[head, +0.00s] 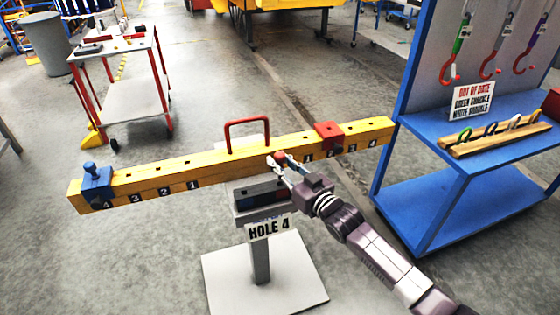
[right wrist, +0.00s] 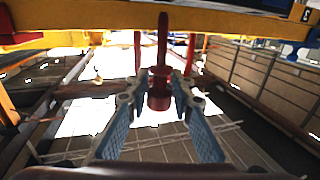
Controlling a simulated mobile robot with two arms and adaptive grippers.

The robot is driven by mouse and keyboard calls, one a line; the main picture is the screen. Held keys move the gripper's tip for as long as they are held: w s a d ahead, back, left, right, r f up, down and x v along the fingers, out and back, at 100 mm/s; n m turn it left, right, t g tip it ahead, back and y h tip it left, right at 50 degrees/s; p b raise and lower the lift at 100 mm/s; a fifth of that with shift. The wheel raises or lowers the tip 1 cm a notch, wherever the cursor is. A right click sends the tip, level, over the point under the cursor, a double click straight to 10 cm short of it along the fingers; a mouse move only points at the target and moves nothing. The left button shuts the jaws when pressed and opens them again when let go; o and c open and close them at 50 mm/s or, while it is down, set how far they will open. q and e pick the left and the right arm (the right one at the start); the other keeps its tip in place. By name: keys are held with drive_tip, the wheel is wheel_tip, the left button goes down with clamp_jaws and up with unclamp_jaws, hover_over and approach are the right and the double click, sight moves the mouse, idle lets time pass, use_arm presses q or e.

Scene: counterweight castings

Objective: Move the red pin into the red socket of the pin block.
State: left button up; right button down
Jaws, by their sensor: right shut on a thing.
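My right gripper (head: 279,164) is shut on the red pin (head: 280,156), just in front of the yellow beam. In the right wrist view, the red pin (right wrist: 161,60) stands between the two fingertips (right wrist: 158,96), its long shaft pointing up the picture across the yellow beam. The dark pin block (head: 258,189) sits on a post, left of and below my right gripper. Its front shows a blue part and a darker part; the red socket cannot be made out clearly. My left gripper is not in view.
A HOLE 4 sign (head: 269,227) hangs on the post. A blue rack (head: 430,195) stands right; a trolley (head: 137,97) stands behind left.

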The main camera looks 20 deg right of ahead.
sight(280, 181)
drive_tip(key=shift+f+b, duration=1.75)
drive_tip(key=shift+f, duration=1.05)
drive_tip(key=c, duration=1.6)
unclamp_jaws()
drive_tip(key=shift+f, duration=0.1)
drive_tip(key=v, duration=1.2)
